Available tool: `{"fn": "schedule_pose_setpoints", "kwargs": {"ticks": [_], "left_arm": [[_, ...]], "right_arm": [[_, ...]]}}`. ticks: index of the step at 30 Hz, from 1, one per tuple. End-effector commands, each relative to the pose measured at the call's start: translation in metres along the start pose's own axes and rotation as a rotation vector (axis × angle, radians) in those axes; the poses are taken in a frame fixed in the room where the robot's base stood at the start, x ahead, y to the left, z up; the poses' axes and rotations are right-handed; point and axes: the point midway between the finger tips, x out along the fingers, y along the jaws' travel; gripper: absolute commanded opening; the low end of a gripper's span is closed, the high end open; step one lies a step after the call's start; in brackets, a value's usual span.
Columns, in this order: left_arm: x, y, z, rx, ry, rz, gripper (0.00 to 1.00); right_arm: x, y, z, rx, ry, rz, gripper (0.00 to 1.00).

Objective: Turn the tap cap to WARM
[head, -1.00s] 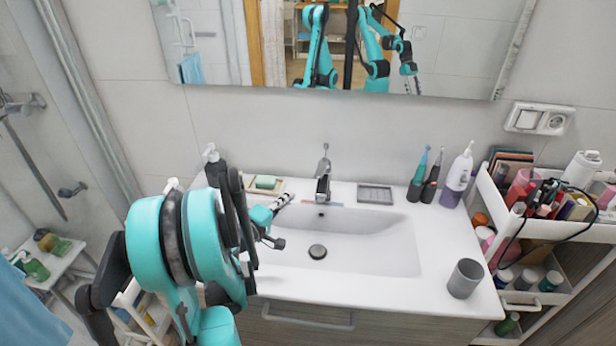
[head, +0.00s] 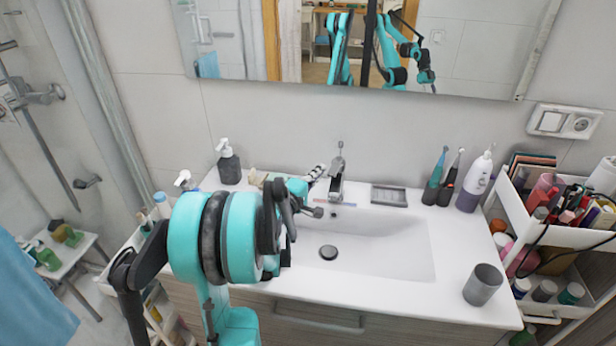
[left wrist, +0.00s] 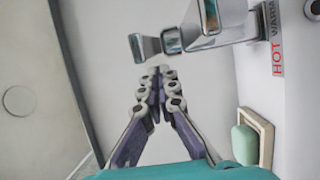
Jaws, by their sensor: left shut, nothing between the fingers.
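The chrome tap (head: 336,188) stands upright at the back of the white sink, with a thin lever (head: 340,152) on top. In the left wrist view its chrome body (left wrist: 215,20) and a jutting part (left wrist: 150,46) lie just past my fingertips. A label strip beside it reads HOT and WARM (left wrist: 272,40). My left gripper (head: 322,169) is at the tap's left side. It also shows in the left wrist view (left wrist: 158,75), its fingers together and empty; whether they touch the tap is unclear. My right gripper is not directly in view.
A soap dispenser (head: 229,163) stands at the back left, and a green soap in its dish (left wrist: 247,143) is near my left gripper. Toothbrushes and a bottle (head: 474,183) stand at the right. A grey cup (head: 482,285) is at the front right. The basin (head: 375,245) is clear.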

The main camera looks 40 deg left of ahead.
Motion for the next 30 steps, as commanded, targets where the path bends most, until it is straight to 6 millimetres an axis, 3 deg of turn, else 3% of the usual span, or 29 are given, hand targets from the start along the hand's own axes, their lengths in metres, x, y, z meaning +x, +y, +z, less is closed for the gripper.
{"fn": "schedule_pose_setpoints", "kwargs": {"ticks": [14, 20, 30], "left_arm": [[0.002, 0.000, 0.009, 0.000, 0.000, 0.000, 0.00], [0.004, 0.000, 0.027, 0.000, -0.002, 0.000, 0.00], [0.004, 0.000, 0.027, 0.000, 0.000, 0.000, 0.00]], "right_arm": [[0.002, 0.000, 0.001, 0.000, 0.000, 0.000, 0.40], [0.003, 0.000, 0.002, 0.000, 0.000, 0.000, 0.40], [0.003, 0.000, 0.002, 0.000, 0.000, 0.000, 0.40]]}}
